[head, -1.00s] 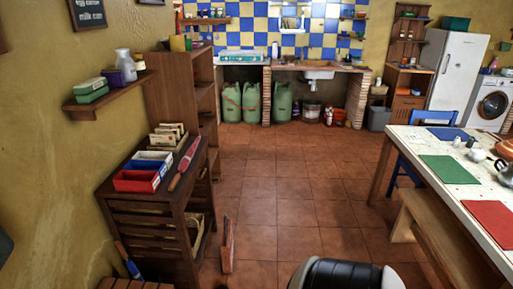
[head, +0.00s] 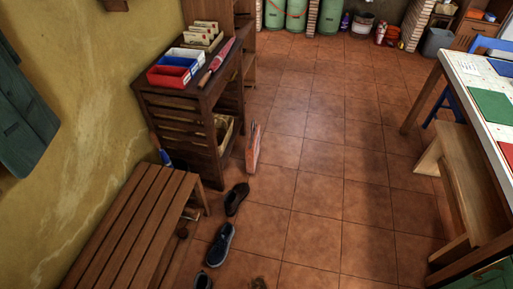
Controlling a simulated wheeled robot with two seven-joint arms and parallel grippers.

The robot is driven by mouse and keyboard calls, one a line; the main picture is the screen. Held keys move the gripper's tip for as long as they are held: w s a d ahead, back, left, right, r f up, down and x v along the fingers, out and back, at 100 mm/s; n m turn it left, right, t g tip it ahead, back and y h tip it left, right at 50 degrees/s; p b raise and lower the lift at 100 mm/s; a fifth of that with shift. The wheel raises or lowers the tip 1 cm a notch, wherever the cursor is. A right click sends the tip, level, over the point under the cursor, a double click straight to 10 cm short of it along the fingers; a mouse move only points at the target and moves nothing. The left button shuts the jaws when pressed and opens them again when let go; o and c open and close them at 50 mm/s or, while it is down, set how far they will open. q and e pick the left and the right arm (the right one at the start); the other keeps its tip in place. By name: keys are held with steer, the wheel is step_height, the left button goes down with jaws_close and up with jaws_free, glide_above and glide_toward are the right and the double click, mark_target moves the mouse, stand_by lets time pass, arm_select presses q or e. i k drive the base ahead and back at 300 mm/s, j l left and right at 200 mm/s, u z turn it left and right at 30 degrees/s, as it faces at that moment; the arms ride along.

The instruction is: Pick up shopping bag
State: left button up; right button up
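A thin, upright orange-red object (head: 253,149) stands on the tiled floor close to the right side of the dark wooden shelf unit. It is seen nearly edge-on and may be the shopping bag, but I cannot tell for sure. Neither of my grippers is in the head view.
A slatted wooden bench (head: 125,225) stands along the left wall. Dark shoes (head: 221,244) lie on the floor beside it. The shelf unit (head: 185,125) carries red and blue boxes. A table (head: 470,75) and a wooden bench (head: 460,185) stand right. The middle floor is clear.

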mark_target(252, 149)
steer(key=i+u, duration=0.15)
steer(key=u, duration=0.65)
steer(key=i+l+u, duration=0.45)
steer(key=l, duration=0.25)
steer(key=l+u, duration=0.25)
steer(key=i+l+u, duration=0.2)
steer(key=l, duration=0.3)
steer(key=k, duration=0.1)
